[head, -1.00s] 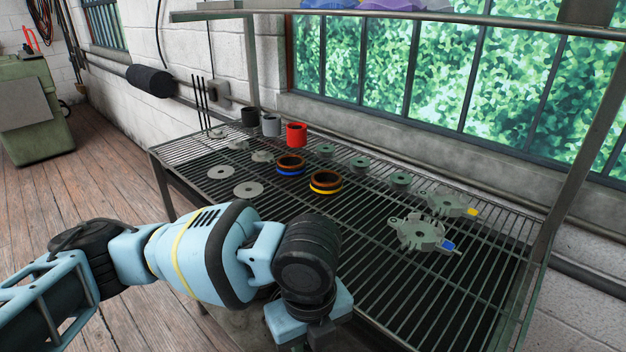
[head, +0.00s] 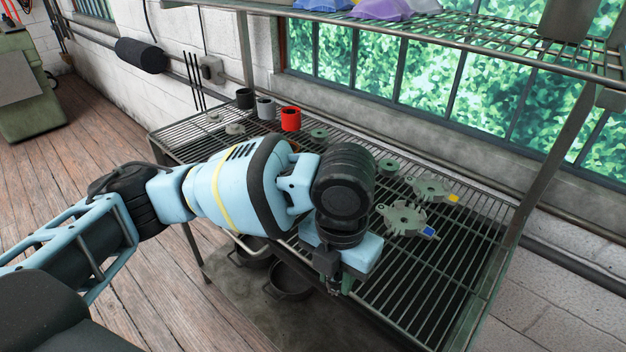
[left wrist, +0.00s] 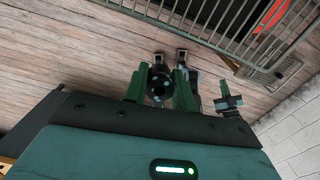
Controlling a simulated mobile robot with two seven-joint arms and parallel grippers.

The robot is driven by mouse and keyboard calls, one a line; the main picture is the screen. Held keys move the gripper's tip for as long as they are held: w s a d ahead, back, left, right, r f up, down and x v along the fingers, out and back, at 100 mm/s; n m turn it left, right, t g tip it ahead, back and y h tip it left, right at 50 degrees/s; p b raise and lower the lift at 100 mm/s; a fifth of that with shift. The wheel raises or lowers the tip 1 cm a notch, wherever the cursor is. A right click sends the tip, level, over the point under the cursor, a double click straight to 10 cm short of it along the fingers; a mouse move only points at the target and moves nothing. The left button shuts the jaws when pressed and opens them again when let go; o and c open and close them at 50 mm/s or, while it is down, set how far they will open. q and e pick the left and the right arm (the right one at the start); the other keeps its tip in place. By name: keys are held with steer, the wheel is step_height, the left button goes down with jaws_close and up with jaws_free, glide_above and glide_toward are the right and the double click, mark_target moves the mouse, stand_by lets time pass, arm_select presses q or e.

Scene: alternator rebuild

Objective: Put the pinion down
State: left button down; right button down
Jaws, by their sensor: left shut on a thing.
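My left gripper (head: 340,284) is over the front edge of the wire rack (head: 400,300), pointing down. In the left wrist view its green fingers (left wrist: 160,88) are shut on a small dark round part, the pinion (left wrist: 159,90). In the head view the pinion cannot be made out; the wrist and hand cover it.
Two grey castings, one with a yellow tab (head: 432,188) and one with a blue tab (head: 405,219), lie on the rack. Red (head: 290,120), grey (head: 265,108) and black cups stand at the back. The rack's front right is clear. Dark pots (head: 290,279) stand below.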

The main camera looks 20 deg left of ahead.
arm_select(q)
steer(key=w+a, duration=0.2)
steer(key=w, duration=0.2)
steer(key=w+a+f, duration=0.1)
steer(key=w, duration=0.4)
steer(key=w+a, duration=0.2)
steer(key=w, duration=0.3)
steer(key=shift+a+f+b, duration=0.15)
steer(key=shift+a+b, duration=0.15)
steer(key=shift+b, duration=0.05)
steer(key=shift+w+a+f, duration=0.15)
steer(key=shift+w, duration=0.1)
step_height(320, 180, down, 3)
steer(key=shift+f, duration=0.1)
steer(key=shift+s+f, duration=0.1)
steer(key=shift+f, duration=0.05)
steer(key=c, duration=1.6)
jaws_free()
steer(key=shift+f, duration=0.1)
steer(key=o, duration=0.5)
steer(key=shift+c, duration=0.2)
step_height(320, 180, up, 12)
steer(key=shift+r, duration=0.2)
